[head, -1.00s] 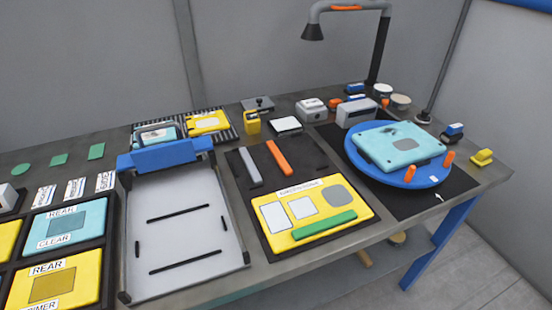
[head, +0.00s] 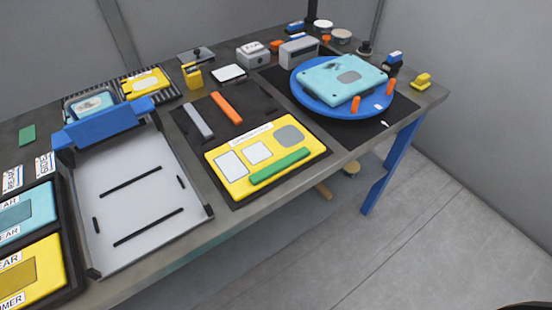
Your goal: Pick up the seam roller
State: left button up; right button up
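I cannot tell for sure which item is the seam roller. Small tools near the table's far right corner include a yellow block with a raised top (head: 421,81) and a blue-and-white item on a dark base (head: 393,60). A dark item with a round knob (head: 365,48) stands behind the blue turntable (head: 305,97). Neither of my grippers is in view. A dark curved edge shows at the bottom right corner, too little to identify.
The turntable carries a light-blue panel (head: 342,80) and orange pegs. A yellow board (head: 225,190) with a green bar lies mid-table. A grey tray (head: 110,225) with a blue bar is at left. The floor (head: 440,220) right of the table is clear.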

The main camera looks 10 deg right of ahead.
aim_at(394, 61)
jog(key=i+l+u, duration=0.2)
jog(key=l, duration=0.75)
jog(key=l+u, duration=0.2)
jog(key=l, duration=0.7)
